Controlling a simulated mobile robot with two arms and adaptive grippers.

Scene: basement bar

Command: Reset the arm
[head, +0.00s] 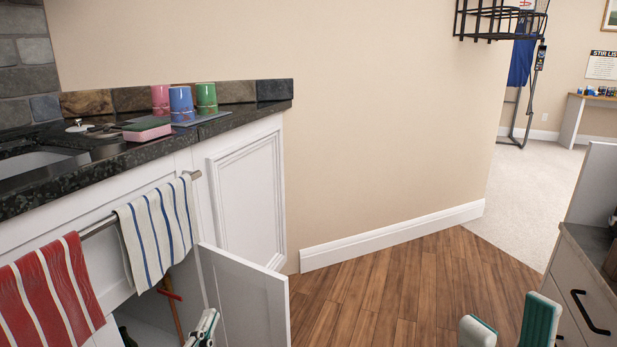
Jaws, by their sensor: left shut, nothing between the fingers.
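My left gripper (206,324) shows at the bottom of the head view, in front of the open lower cabinet and beside its open white door (243,297). Its fingers are together and I see nothing held in them. My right gripper (509,331) shows at the bottom right, over the wood floor. Its two green-padded fingers stand wide apart with nothing between them. Most of both arms is out of the picture.
A dark stone counter (215,127) holds a sink (38,172), a sponge (147,129) and pink, blue and green cups (181,104). Striped towels (157,229) hang on a rail. Drawers (585,290) stand at right. The wood floor (400,285) between is clear.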

